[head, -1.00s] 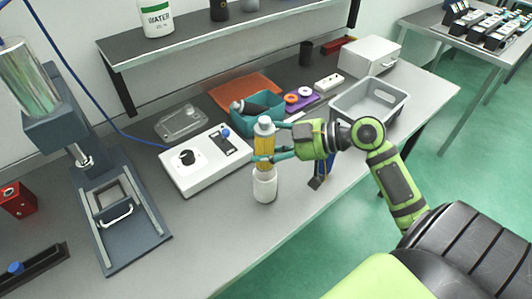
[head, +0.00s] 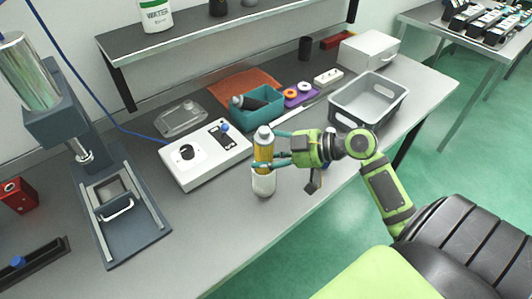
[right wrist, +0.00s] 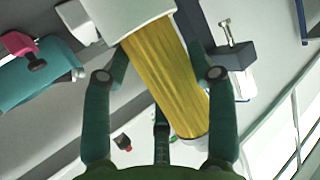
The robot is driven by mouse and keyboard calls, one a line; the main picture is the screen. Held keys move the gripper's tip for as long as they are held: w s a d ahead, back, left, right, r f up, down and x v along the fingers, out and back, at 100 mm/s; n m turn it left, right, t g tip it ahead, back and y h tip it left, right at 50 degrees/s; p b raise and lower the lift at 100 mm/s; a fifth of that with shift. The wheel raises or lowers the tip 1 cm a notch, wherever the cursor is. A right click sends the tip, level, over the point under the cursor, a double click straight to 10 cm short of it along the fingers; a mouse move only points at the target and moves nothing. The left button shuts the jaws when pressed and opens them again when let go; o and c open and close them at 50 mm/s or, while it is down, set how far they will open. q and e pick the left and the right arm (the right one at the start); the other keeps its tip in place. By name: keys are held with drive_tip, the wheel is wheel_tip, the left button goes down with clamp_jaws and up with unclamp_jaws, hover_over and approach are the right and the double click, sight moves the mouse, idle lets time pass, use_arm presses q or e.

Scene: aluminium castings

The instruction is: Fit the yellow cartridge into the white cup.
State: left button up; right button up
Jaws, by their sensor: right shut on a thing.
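The yellow cartridge (head: 263,153) has a pale grey cap on top and stands nearly upright over the white cup (head: 263,185), which is on the grey bench. My right gripper (head: 268,164) is shut on the cartridge from the right, with its teal fingers on either side. The cartridge's lower end meets the cup's mouth and seems to be at least partly inside; the depth is hidden. In the right wrist view the cartridge (right wrist: 168,75) runs slanted between the fingers, and the cup (right wrist: 122,18) covers its upper end in the picture. My left gripper is not in view.
A white control box (head: 205,157) with a black knob stands close left of the cup. A teal bin (head: 262,118) is behind it. A grey crate (head: 345,122) is to the right, and a press (head: 120,225) is at the left. The bench front near the cup is clear.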

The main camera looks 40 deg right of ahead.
drive_tip(key=o, duration=1.2)
drive_tip(key=shift+s+a+f, duration=0.15)
drive_tip(key=shift+s+f, duration=0.1)
drive_tip(key=shift+f, duration=0.6)
drive_tip(key=shift+w+f+g, duration=0.1)
drive_tip(key=shift+w+g, duration=0.1)
drive_tip(key=shift+g, duration=0.1)
drive_tip(key=shift+r, duration=0.2)
